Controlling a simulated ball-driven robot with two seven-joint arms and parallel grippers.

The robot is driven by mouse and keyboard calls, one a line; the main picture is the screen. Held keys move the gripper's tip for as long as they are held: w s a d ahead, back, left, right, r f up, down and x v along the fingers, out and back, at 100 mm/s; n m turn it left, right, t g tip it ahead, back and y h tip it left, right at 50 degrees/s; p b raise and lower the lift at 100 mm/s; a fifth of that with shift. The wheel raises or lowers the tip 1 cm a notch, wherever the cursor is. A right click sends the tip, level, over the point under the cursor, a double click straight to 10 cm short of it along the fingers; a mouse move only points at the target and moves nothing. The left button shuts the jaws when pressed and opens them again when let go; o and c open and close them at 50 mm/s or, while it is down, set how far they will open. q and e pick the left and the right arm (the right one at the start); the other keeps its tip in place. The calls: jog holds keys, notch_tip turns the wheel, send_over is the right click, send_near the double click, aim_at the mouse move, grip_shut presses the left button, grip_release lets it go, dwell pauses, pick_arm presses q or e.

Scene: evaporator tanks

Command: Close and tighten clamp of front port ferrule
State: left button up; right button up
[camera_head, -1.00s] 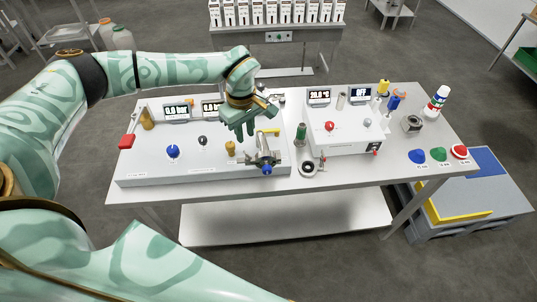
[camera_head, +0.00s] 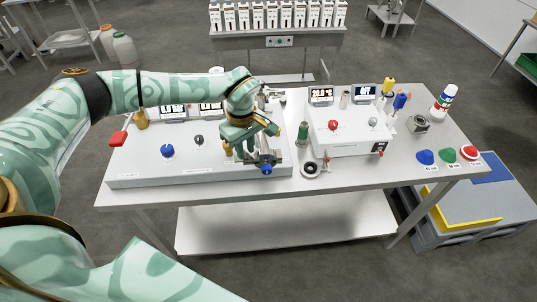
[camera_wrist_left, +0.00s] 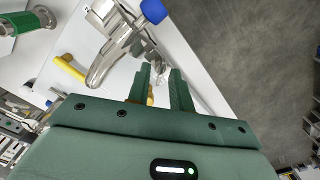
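My left gripper (camera_head: 250,152) is over the metal port fitting at the front right of the white panel. It points down and hides much of that fitting. In the left wrist view its two green fingers (camera_wrist_left: 159,72) stand apart, with a gap between them. Metal parts of the fitting show just beyond the fingertips; I cannot tell whether they touch. A curved metal pipe (camera_wrist_left: 108,62) and a blue knob (camera_wrist_left: 153,11) show there; the blue knob is also at the front in the head view (camera_head: 266,168). The clamp and ferrule cannot be clearly made out. My right gripper is out of view.
A white control box (camera_head: 345,143) stands to the right. A green-bodied fitting (camera_head: 302,133) and a round black-and-white part (camera_head: 311,170) sit between it and the panel (camera_head: 140,178). Blue, green and red caps (camera_head: 447,155) lie at the table's right end.

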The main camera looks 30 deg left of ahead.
pick_arm(q)
grip_shut()
jog(key=shift+r+m+p, duration=0.15)
jog(key=shift+m+p, duration=0.35)
jog(key=shift+m, duration=0.3)
jog(key=shift+f+m, duration=0.2)
jog(key=shift+m, duration=0.1)
jog(key=shift+r+m+p, duration=0.15)
jog(key=shift+m+p, duration=0.2)
jog(key=shift+m, duration=0.55)
jog(key=shift+m+p, duration=0.55)
jog(key=shift+m, duration=0.75)
